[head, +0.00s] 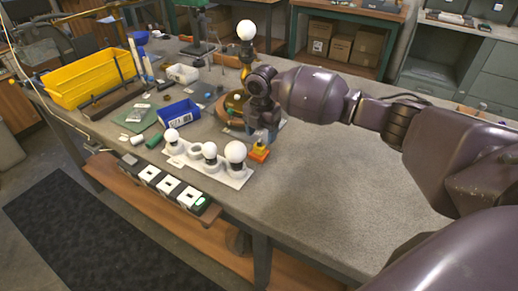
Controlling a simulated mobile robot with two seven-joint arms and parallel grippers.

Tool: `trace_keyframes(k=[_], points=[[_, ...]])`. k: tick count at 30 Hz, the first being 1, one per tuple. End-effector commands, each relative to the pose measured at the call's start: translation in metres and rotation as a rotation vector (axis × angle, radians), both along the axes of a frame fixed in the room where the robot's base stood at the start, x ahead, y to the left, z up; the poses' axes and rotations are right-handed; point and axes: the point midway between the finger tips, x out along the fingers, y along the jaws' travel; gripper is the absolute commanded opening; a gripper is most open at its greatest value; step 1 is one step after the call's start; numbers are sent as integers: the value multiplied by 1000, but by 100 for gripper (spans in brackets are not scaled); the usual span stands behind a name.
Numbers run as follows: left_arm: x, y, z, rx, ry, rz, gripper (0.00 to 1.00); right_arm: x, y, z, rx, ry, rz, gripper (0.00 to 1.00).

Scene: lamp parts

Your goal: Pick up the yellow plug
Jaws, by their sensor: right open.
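The yellow plug (259,154), a small yellow and orange block, stands on the grey workbench (335,175) just right of the white bulb holder. My right gripper (262,138) reaches in from the right and points down directly above the plug. Its fingers are open, with their tips close to the plug's top; whether they touch it I cannot tell. My left gripper is not in view.
A white holder (215,168) with several bulbs sits just left of the plug. A lamp with a lit-looking bulb (246,30) and a round wooden base stand behind my gripper. A blue bin (178,112) and yellow crate (90,80) are left. The bench's right side is clear.

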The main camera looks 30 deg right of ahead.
Motion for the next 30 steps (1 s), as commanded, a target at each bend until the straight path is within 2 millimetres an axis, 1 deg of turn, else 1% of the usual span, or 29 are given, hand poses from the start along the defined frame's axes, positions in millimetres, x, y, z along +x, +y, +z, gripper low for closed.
trace_keyframes(k=[6,9,12,17,18,28,30], points=[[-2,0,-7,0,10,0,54,-2,4,-32,0,6,-1,64],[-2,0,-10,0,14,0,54,-2,4,-43,0,6,0,64],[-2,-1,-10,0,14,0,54,-2,4,-47,0,4,1,64],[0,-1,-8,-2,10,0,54,-2,4,-46,0,1,1,64],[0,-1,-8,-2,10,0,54,-2,4,-46,0,1,1,62],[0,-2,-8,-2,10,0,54,-2,4,-46,0,2,0,12],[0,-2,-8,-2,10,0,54,-2,4,-46,0,2,0,11]])
